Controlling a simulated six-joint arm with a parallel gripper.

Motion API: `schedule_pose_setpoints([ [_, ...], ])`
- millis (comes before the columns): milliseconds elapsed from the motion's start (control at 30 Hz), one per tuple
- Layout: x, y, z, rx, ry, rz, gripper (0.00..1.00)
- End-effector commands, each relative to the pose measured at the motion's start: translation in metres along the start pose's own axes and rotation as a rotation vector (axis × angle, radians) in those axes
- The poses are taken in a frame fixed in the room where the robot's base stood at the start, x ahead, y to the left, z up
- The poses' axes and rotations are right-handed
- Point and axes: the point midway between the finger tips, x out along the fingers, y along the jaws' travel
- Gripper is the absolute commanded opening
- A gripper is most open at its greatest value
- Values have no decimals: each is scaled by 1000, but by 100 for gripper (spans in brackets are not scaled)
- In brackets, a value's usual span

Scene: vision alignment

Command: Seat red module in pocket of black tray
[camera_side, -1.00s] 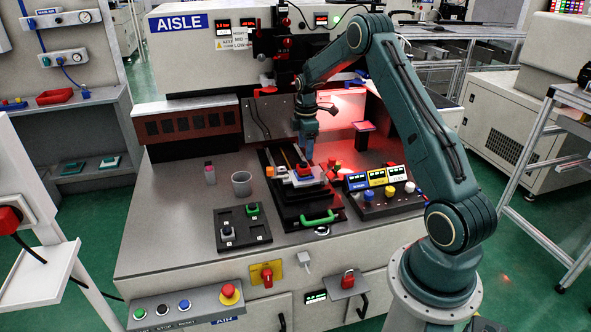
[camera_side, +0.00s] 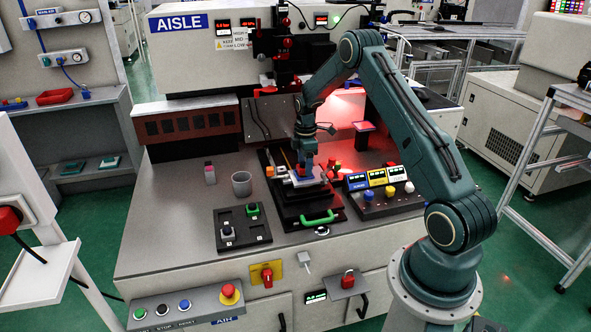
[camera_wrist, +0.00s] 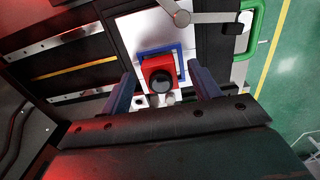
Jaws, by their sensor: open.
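The red module (camera_wrist: 153,70), a red square block with a round black top, sits on a blue square piece (camera_wrist: 176,52) over a white plate. My gripper (camera_wrist: 161,78) is open, with one finger on each side of the module in the wrist view; I cannot tell whether they touch it. In the side view my gripper (camera_side: 306,166) is down at the fixture and mostly hides the module. The black tray (camera_side: 264,229) lies on the bench to the left and front, with a green module (camera_side: 253,210) and a grey module (camera_side: 227,233) in its pockets.
The black fixture has a green handle (camera_side: 318,218) at its front. A grey cup (camera_side: 241,184) stands left of it. A box with coloured knobs (camera_side: 382,192) is at the right. A grey clamp-like arm (camera_wrist: 205,17) reaches over the white plate.

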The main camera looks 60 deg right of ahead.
Motion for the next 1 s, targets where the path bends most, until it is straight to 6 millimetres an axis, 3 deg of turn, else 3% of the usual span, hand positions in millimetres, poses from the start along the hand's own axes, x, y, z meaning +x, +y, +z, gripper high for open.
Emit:
schedule_pose_setpoints([
  [500, 2, 0, 0, 0, 0, 0, 62],
  [767, 1, 0, 0, 0, 0, 0, 13],
  [1000, 1, 0, 0, 0, 0, 1, 13],
])
